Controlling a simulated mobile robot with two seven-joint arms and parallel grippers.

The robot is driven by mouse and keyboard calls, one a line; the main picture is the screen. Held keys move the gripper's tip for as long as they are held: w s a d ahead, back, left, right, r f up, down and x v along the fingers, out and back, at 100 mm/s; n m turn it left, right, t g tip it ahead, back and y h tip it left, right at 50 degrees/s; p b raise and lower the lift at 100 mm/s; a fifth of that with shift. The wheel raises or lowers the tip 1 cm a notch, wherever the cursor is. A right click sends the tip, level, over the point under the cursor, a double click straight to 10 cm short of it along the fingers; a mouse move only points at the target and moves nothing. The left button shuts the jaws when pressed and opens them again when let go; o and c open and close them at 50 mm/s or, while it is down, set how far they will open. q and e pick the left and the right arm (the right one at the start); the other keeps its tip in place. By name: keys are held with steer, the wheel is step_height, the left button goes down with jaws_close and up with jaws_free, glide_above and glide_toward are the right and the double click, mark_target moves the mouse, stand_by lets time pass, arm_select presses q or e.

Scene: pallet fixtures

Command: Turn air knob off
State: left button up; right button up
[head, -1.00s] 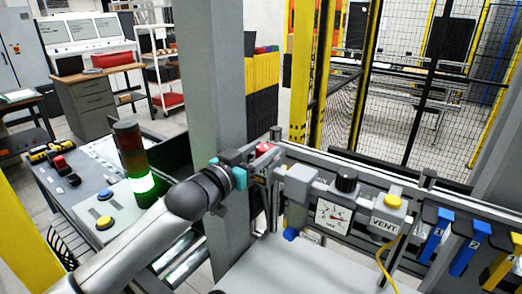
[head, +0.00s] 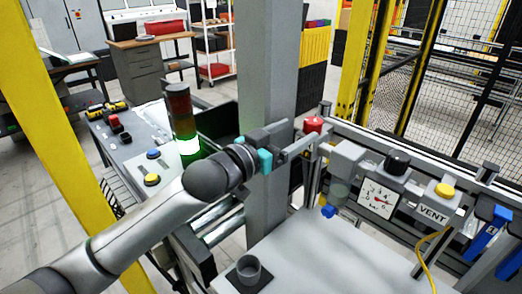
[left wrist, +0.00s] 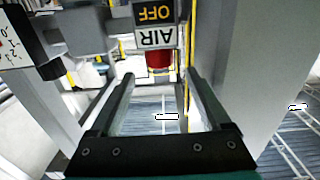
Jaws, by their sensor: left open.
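The red air knob (head: 314,124) sits at the left end of the rail fixture. It also shows in the left wrist view (left wrist: 159,60), partly hidden behind the upside-down AIR OFF label (left wrist: 155,25). My left gripper (head: 300,146) is just left of and below the knob in the head view. In the left wrist view the open, empty fingers (left wrist: 160,77) point towards the knob, which lies between their tips in the picture. I see no clear contact. My right gripper is not in view.
A grey post (head: 266,80) stands close behind my left gripper. Right of the knob are a pressure gauge (head: 378,197), a black knob (head: 397,162) and a yellow VENT button (head: 445,190). A grey cup (head: 248,270) stands on the pale table (head: 330,260).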

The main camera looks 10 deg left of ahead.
arm_select(q)
steer(key=b+v, duration=0.1)
steer(key=v, duration=0.8)
steer(key=shift+s+a, duration=0.2)
steer(key=shift+s, duration=0.15)
steer(key=s+a+f+n+g+y, duration=0.15)
steer(key=s+f+y, duration=0.25)
steer(key=f, duration=0.5)
steer(key=s+a+f+n+g+y, duration=0.1)
steer(key=s+f+n+g+y, duration=0.15)
steer(key=s+f, duration=0.45)
steer(key=s+a+f+n+g+y, duration=0.1)
steer(key=s+a+f+g+y, duration=0.1)
steer(key=s+f+g, duration=0.35)
steer(key=s+a+f+g+y, duration=0.2)
steer(key=s+f, duration=0.4)
steer(key=s, duration=0.2)
step_height(320, 180, down, 28)
steer(key=s+g+b, duration=0.1)
steer(key=s+b, duration=0.1)
steer(key=b, duration=0.4)
steer(key=s+a+f+b, duration=0.1)
steer(key=s+f+b, duration=0.1)
steer(key=s+f, duration=0.5)
steer(key=s+a+f+g+b, duration=0.1)
steer(key=s+f+b, duration=0.2)
steer(key=s+f, duration=0.5)
step_height(320, 180, down, 4)
steer(key=shift+s+a+f, duration=0.15)
steer(key=shift+a, duration=0.1)
